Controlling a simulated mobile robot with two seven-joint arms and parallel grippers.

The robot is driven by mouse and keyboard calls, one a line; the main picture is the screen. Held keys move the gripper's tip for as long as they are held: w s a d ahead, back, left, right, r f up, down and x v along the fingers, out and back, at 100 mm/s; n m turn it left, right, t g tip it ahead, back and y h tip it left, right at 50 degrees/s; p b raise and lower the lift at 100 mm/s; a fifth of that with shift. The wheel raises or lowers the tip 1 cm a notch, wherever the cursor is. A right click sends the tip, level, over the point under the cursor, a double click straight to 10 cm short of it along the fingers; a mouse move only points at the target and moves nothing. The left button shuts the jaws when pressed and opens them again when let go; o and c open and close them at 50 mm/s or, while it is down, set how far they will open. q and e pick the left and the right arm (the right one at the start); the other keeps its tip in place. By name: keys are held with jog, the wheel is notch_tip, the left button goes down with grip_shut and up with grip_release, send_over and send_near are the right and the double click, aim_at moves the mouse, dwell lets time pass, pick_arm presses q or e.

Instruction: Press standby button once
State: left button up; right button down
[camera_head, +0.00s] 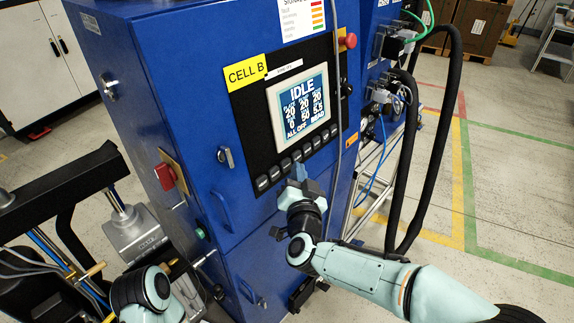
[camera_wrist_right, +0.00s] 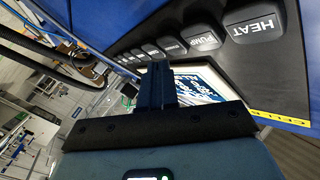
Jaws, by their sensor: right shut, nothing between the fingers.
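A row of dark keys (camera_head: 285,165) runs along the panel under the screen (camera_head: 299,105), which reads IDLE and ALL OFF. In the right wrist view the keys HEAT (camera_wrist_right: 253,27) and PUMP (camera_wrist_right: 204,42) are readable. The smaller keys further left (camera_wrist_right: 151,50) are too small to read, so I cannot tell which is standby. My right gripper (camera_head: 299,172) is shut and empty, its blue fingertips close to the middle of the row. The fingers (camera_wrist_right: 157,75) hide part of the panel; contact cannot be told. My left gripper's fingers do not show.
The blue cabinet (camera_head: 165,60) carries a red knob (camera_head: 347,41) beside the screen and a red switch (camera_head: 165,177) on its left side. Black hoses (camera_head: 440,130) hang at the right. A grey block (camera_head: 136,236) stands at lower left. Floor at right is open.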

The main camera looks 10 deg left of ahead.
dwell(0.6)
jog(key=shift+w+a+f, duration=0.1)
jog(key=shift+w+a, duration=0.15)
jog(key=shift+a, duration=0.1)
jog(key=shift+w+a, duration=0.2)
jog(key=shift+a, duration=0.15)
dwell(0.6)
jog(key=shift+d, duration=0.15)
jog(key=shift+s+d+b, duration=0.35)
jog(key=shift+s+d, duration=0.15)
jog(key=shift+d, duration=0.05)
dwell(0.3)
jog(key=s+d+b, duration=0.1)
jog(key=d, duration=0.1)
jog(key=s+d+r, duration=0.1)
jog(key=s+d, duration=0.1)
jog(key=shift+b, duration=0.4)
